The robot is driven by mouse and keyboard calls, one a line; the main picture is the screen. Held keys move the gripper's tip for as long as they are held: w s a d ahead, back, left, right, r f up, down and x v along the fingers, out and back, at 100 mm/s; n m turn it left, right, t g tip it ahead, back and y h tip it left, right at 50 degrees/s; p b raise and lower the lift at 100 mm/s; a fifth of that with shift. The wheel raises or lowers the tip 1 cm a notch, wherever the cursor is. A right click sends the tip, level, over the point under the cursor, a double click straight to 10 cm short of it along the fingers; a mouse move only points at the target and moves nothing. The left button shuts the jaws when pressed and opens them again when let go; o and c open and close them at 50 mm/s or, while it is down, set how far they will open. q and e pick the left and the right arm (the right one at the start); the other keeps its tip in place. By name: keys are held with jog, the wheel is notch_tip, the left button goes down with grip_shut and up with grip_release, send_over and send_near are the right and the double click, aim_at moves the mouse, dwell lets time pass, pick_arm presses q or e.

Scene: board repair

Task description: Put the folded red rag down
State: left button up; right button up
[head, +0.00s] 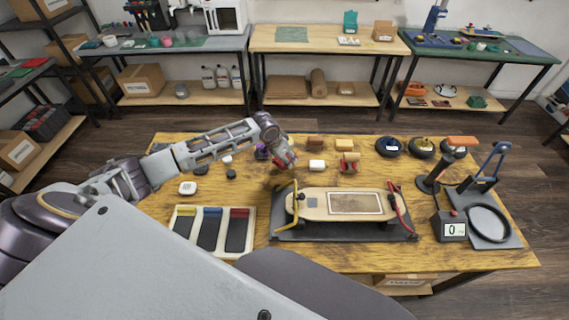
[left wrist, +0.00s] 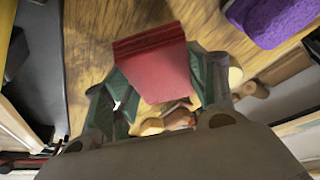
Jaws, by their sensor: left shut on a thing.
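The folded red rag (left wrist: 152,58) is held between the green-padded fingers of my left gripper (left wrist: 160,82) in the left wrist view. Its layered edge points away from the palm, over bare wood. In the head view my left gripper (head: 283,165) is at the middle of the wooden workbench (head: 465,262), behind the board stand. A bit of the red rag (head: 290,158) shows beside the fingers there. I cannot tell whether the rag touches the wood. My right gripper is in neither view.
A skateboard deck (head: 318,204) lies on a dark stand in front of the gripper. A purple sponge (left wrist: 265,18) is close to the rag. A white block (head: 317,166) and a red-ended roll (head: 349,163) stand to the right. A three-slot tray (head: 181,212) is front left.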

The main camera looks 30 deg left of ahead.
pick_arm(q)
jog(key=shift+f, duration=0.1)
jog(key=shift+f, duration=1.8)
jog(key=shift+s+f, duration=0.15)
jog(key=shift+f, duration=0.2)
jog(key=o, duration=0.8)
jog(key=shift+f, duration=0.15)
jog(key=shift+o, duration=0.5)
jog(key=shift+f, duration=0.15)
jog(key=shift+r, duration=0.2)
